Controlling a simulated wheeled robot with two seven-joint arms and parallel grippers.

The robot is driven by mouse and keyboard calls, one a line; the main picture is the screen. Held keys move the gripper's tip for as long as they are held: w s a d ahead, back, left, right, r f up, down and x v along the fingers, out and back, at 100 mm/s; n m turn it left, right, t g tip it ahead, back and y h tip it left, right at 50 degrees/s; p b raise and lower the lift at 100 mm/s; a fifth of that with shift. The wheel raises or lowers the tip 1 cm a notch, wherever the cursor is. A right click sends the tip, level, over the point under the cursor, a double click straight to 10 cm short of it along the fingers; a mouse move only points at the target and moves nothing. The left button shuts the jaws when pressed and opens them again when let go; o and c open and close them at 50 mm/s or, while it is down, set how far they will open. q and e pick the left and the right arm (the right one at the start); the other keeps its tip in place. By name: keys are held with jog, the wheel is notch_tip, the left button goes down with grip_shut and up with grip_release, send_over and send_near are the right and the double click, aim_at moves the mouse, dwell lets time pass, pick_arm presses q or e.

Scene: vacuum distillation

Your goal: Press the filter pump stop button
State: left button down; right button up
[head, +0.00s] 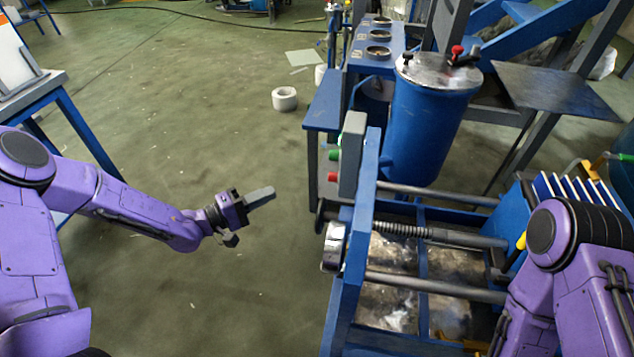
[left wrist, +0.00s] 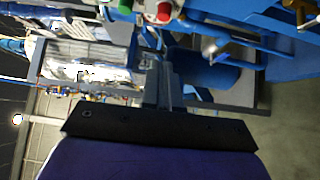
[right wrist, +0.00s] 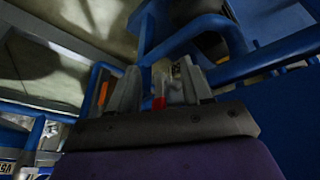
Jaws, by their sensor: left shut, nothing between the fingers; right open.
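A grey control box (head: 352,150) stands on the blue filter press frame, with a green button (head: 334,155) above a red button (head: 332,177) on its left face. In the left wrist view the red button (left wrist: 164,12) and the green button (left wrist: 126,5) show at the top edge. My left gripper (head: 262,194) is shut and empty, left of the box and lower in the picture, apart from the buttons. It also shows in the left wrist view (left wrist: 158,75). My right gripper (right wrist: 165,85) is open, with its fingers apart; in the head view it is out of sight.
The blue press frame (head: 345,290) with its rods stands right of my left gripper. A blue tank (head: 430,125) stands behind the box. A white roll (head: 285,98) lies on the floor.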

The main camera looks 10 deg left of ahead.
aim_at(331, 180)
pick_arm(q)
jog(key=x, duration=0.4)
jog(key=s+d+x, duration=0.1)
jog(key=x, duration=0.3)
jog(key=d+x, duration=0.1)
jog(key=x, duration=0.3)
jog(key=shift+s+d+f, duration=0.1)
jog(key=shift+s+d, duration=0.05)
jog(key=shift+d, duration=0.05)
jog(key=shift+d, duration=0.85)
jog(key=shift+s+d, duration=0.15)
jog(key=shift+d, duration=0.1)
